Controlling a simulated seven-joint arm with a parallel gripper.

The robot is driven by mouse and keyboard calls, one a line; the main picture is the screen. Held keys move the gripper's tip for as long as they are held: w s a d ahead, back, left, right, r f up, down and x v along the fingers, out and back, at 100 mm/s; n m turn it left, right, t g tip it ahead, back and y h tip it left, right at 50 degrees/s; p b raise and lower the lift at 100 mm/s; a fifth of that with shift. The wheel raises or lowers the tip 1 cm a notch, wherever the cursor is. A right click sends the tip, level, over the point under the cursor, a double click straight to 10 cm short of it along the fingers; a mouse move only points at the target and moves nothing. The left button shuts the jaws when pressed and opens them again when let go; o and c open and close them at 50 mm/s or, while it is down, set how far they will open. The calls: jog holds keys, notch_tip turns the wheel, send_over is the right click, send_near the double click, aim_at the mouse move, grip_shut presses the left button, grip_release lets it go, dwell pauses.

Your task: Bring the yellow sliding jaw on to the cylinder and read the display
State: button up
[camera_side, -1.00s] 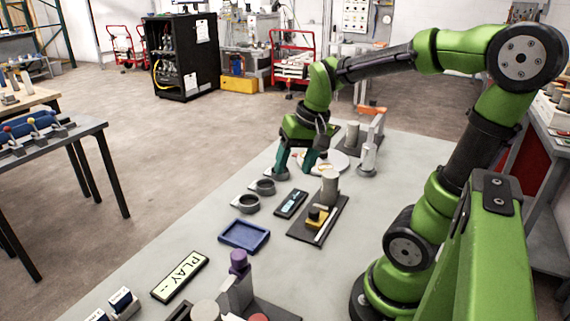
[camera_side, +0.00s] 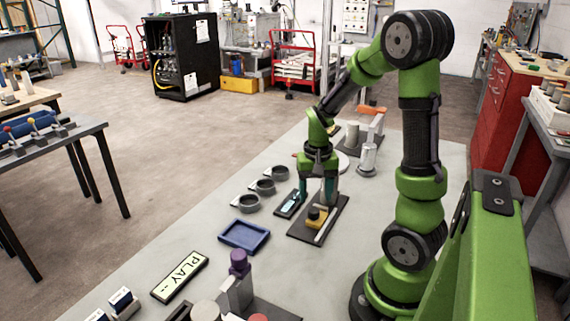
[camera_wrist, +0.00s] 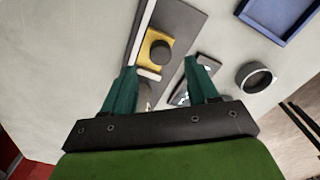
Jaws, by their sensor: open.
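The yellow sliding jaw (camera_side: 315,218) sits on a dark base plate (camera_side: 301,233) beside a pale rail (camera_side: 326,227). In the wrist view the yellow jaw (camera_wrist: 151,38) carries a dark round knob (camera_wrist: 159,54) and lies just beyond the fingertips. My gripper (camera_side: 317,198) is open, pointing down over the far part of the plate. The grey cylinder is mostly hidden by my gripper in the side view. In the wrist view my gripper (camera_wrist: 164,70) straddles the plate's edge. The small display (camera_side: 289,204) lies left of the plate, partly behind a finger in the wrist view.
A blue tray (camera_side: 230,245) and several grey ring cups (camera_side: 249,203) stand left of the plate. A light upright post (camera_side: 367,158) stands behind my gripper. A PLAY sign (camera_side: 180,275) and a purple-topped fixture (camera_side: 238,262) are nearer. Table between them is clear.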

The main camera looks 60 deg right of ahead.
aim_at(314, 210)
notch_tip(314, 210, down, 5)
dwell(0.3)
grip_shut()
